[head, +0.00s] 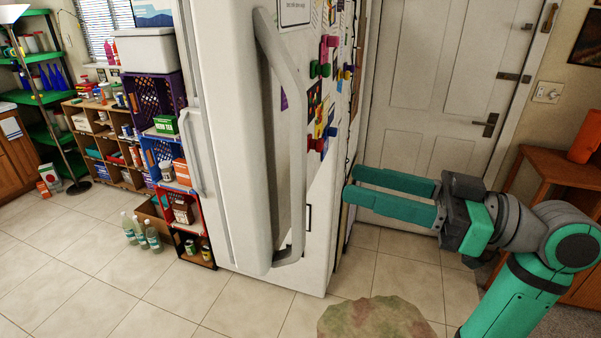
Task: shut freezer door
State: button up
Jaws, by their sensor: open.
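The tall white fridge-freezer stands in the middle of the head view. Its large near door (225,90) has a long pale curved handle (297,120) at its right side. A second, smaller-looking handle (192,155) shows further left. The exact angle of the freezer door is hard to tell from here, and its inside is not visible. My gripper (349,184) is open and empty, its two teal fingers pointing left. In the picture its tips are just right of the white side face (325,165) that carries magnets and papers; I cannot tell whether they touch it.
A white room door (430,75) is behind my gripper, with a wooden shelf (550,170) at right. A round patterned mat (375,320) lies on the tiles in front. Stacked crates (195,215), bottles (140,230) and shelving (105,140) stand at left. The front-left floor is clear.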

aim_at(304, 175)
jog(key=shift+n+g, duration=0.6)
jog(key=shift+n, duration=0.1)
jog(key=a, duration=0.3)
jog(key=a+r, duration=0.1)
jog(key=a, duration=0.4)
jog(key=shift+a+r, duration=0.3)
jog(key=shift+r, duration=0.1)
jog(key=shift+x, duration=0.85)
